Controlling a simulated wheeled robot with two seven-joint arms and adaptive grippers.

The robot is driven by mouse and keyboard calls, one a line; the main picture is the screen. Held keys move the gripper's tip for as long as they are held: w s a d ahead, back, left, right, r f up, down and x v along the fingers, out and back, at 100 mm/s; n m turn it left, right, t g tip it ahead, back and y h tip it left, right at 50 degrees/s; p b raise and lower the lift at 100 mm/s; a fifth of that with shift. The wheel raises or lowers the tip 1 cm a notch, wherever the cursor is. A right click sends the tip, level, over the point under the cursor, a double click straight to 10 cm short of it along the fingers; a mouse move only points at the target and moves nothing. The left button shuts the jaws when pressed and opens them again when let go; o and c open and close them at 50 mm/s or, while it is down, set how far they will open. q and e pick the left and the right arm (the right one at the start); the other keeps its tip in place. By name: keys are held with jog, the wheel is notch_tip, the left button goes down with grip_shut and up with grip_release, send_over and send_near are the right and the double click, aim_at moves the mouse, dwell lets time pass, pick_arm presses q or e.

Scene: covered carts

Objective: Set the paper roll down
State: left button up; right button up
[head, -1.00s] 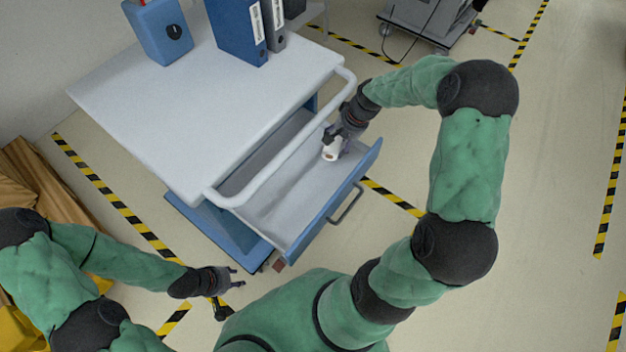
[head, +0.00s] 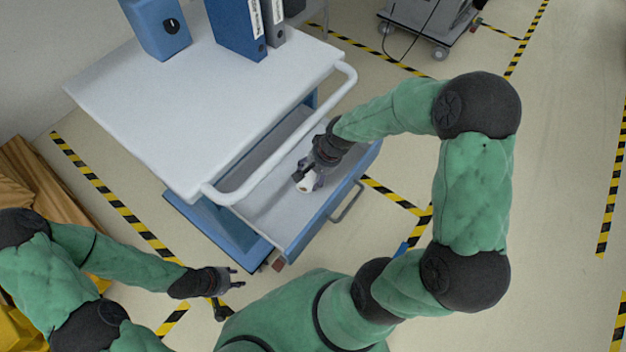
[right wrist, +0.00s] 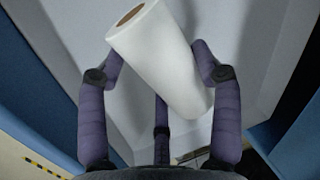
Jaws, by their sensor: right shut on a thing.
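The white paper roll (head: 305,186) is in my right gripper (head: 311,178), over the open drawer (head: 262,208) of the cart. In the right wrist view the roll (right wrist: 160,60) lies tilted between the purple fingers of the gripper (right wrist: 160,75), with its brown core end toward the upper left. The drawer's pale floor (right wrist: 90,30) shows behind it. I cannot tell whether the roll touches the drawer floor. My left gripper (head: 236,278) is open and empty, low at the left, in front of the cart and away from the roll.
The cart's white top (head: 190,100) carries a blue box (head: 157,28) and binders (head: 238,25) at the back. A white push rail (head: 290,145) runs above the drawer beside my right gripper. Another cart (head: 430,20) stands at the top right. Open floor lies to the right.

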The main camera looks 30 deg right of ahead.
aim_at(313, 179)
jog(key=shift+f+b, duration=1.55)
jog(key=shift+f, duration=0.2)
jog(key=shift+r, duration=0.1)
jog(key=o, duration=1.4)
jog(key=p+v, duration=0.6)
jog(key=v, duration=0.6)
